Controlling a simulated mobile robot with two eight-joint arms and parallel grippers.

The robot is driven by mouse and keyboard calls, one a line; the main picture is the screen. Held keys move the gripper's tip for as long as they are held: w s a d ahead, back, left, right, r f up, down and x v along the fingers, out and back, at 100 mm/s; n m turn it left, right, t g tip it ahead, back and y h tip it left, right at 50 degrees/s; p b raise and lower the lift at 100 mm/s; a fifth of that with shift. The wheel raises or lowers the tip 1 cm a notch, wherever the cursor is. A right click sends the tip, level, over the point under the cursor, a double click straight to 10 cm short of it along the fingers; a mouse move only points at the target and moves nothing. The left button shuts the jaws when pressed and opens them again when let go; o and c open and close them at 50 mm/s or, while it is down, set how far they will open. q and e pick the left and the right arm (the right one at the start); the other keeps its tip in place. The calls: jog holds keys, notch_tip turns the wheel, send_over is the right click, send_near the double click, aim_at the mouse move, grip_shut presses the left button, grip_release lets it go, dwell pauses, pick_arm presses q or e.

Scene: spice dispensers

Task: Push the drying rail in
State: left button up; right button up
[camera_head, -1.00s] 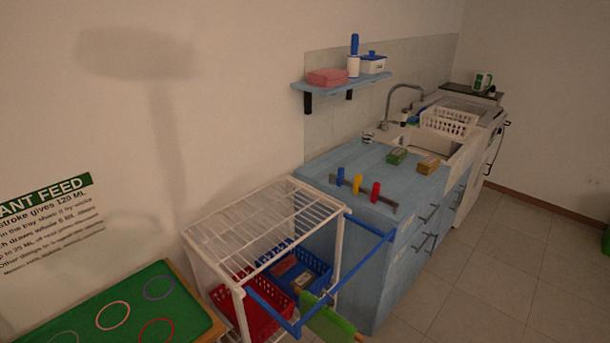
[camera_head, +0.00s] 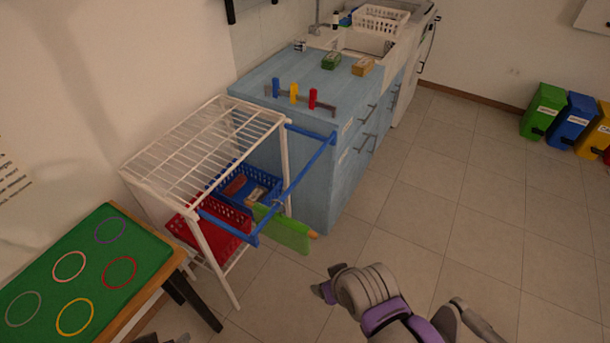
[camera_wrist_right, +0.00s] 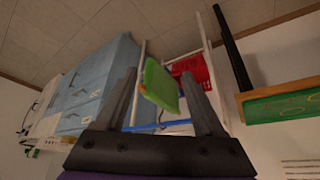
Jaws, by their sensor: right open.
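The blue drying rail (camera_head: 300,180) stands pulled out from the front of the white wire rack (camera_head: 205,150), its two side bars reaching forward to a front bar. A green cloth (camera_head: 285,232) hangs at the rail's near end. My right arm comes in at the bottom right of the head view, its hand not clearly made out there. In the right wrist view my right gripper (camera_wrist_right: 158,80) has its dark fingers spread and empty. The green cloth (camera_wrist_right: 160,88) shows between them, farther off. A small grey part at the head view's bottom edge may be my left gripper.
A red basket (camera_head: 205,238) and a blue basket (camera_head: 262,180) sit inside the rack. A blue cabinet (camera_head: 320,205) stands behind it. A green-topped table (camera_head: 95,265) is at the left. Tiled floor (camera_head: 440,215) is open to the right.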

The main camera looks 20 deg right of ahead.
aim_at(300, 179)
jog(key=w+d+r+m+b, duration=0.1)
jog(key=w, duration=0.2)
jog(key=w+d+r+m, duration=0.1)
jog(key=w, duration=0.3)
jog(key=w+d+r+m+b, duration=0.1)
jog(key=w+r+m, duration=0.1)
jog(key=w, duration=0.1)
jog(key=shift+w+d+t+b, duration=0.15)
jog(key=shift+w+t+b, duration=0.15)
jog(key=shift+t, duration=0.1)
jog(key=c, duration=1)
jog(key=w+d+r+m, duration=0.1)
jog(key=w+d, duration=0.1)
jog(key=w, duration=0.2)
jog(key=w+d+m+b, duration=0.1)
jog(key=w+d+m, duration=0.1)
jog(key=w, duration=0.1)
jog(key=w+d+r+m+t+b, duration=0.1)
jog(key=w+d+m, duration=0.1)
jog(key=w+d, duration=0.1)
jog(key=shift+w+r, duration=0.3)
jog(key=shift+w, duration=0.55)
grip_shut()
jog(key=w+a+f, duration=0.2)
jog(key=w+f, duration=0.5)
jog(key=w, duration=0.2)
jog(key=shift+a+f+b, duration=0.2)
jog(key=shift+f+b, duration=0.15)
jog(key=shift+w, duration=0.1)
